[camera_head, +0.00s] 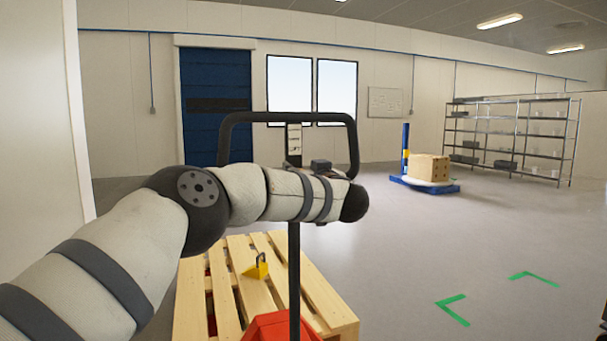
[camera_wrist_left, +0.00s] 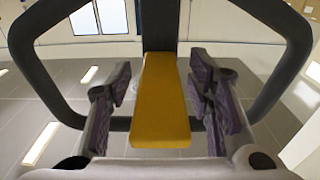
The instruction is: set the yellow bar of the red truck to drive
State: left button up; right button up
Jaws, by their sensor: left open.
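The red pallet truck (camera_head: 280,326) stands in front, with a dark looped handle (camera_head: 352,140) rising on a dark pole (camera_head: 294,265). The handle loop also frames the left wrist view (camera_wrist_left: 45,18). The yellow bar (camera_wrist_left: 161,95) hangs inside that loop from its dark middle post. My left gripper (camera_wrist_left: 160,100) is open, with one finger on each side of the yellow bar and visible gaps between. In the head view my left arm and wrist reach across in front of the pole and hide the fingers and the bar. My right gripper is out of view.
A wooden pallet (camera_head: 225,290) with a small yellow piece (camera_head: 257,267) on it lies around the truck. A carton (camera_head: 428,168) on a blue stand (camera_head: 404,183) and a metal shelf (camera_head: 510,130) stand further back. Floor to the right is clear, with green corner marks (camera_head: 452,309).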

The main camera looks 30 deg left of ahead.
pick_arm(q)
jog(key=v, duration=1.2)
jog(key=shift+r, duration=0.1)
